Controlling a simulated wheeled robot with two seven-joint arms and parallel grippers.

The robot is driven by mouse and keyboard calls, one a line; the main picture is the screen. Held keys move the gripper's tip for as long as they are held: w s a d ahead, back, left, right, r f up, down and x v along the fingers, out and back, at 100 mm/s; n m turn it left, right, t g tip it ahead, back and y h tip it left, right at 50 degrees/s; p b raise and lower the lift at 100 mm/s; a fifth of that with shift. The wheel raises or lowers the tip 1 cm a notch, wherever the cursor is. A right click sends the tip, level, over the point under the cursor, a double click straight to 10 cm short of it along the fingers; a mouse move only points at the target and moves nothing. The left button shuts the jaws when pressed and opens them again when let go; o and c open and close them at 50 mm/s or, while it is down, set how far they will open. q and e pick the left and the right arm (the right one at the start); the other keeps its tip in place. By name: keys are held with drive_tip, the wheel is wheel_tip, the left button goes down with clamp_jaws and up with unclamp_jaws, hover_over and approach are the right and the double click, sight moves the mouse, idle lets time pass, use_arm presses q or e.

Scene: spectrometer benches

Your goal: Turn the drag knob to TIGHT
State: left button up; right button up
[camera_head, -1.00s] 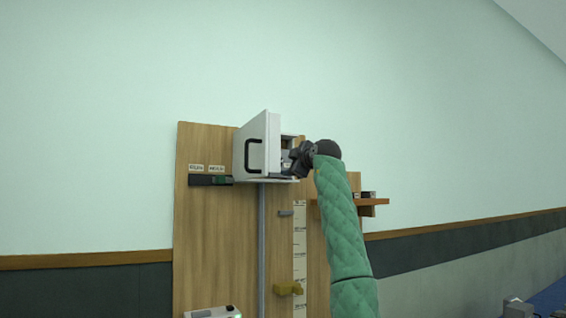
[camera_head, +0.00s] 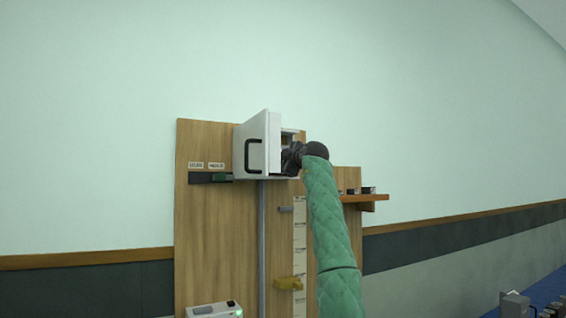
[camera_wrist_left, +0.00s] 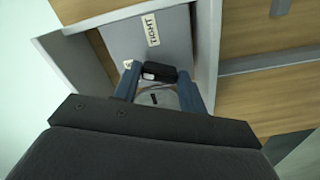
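The drag knob (camera_wrist_left: 158,72), a small dark block with a white mark, sits inside a grey-white box with an open front. In the left wrist view, my left gripper (camera_wrist_left: 160,76) has its blue-grey fingers on either side of it. I cannot tell whether they press on it. A TIGHT label (camera_wrist_left: 150,28) is on the panel beyond the knob. A second, smaller label is partly hidden by the left finger. In the head view, the box (camera_head: 257,145) is on a wooden board, and my left gripper (camera_head: 291,158) reaches into its right side. My right gripper is out of view.
The box's door (camera_head: 262,142), with a black handle, stands open to the left of my gripper. A wooden shelf (camera_head: 362,198) holds small dark items at right. A yellow slider (camera_head: 288,284) is below.

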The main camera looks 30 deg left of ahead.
use_arm(q)
drive_tip(key=shift+c, duration=1.2)
drive_tip(key=shift+f, duration=0.1)
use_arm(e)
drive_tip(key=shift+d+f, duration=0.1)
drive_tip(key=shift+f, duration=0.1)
use_arm(q)
drive_tip(key=shift+m+b, duration=3.05)
drive_tip(key=shift+m, duration=3.55)
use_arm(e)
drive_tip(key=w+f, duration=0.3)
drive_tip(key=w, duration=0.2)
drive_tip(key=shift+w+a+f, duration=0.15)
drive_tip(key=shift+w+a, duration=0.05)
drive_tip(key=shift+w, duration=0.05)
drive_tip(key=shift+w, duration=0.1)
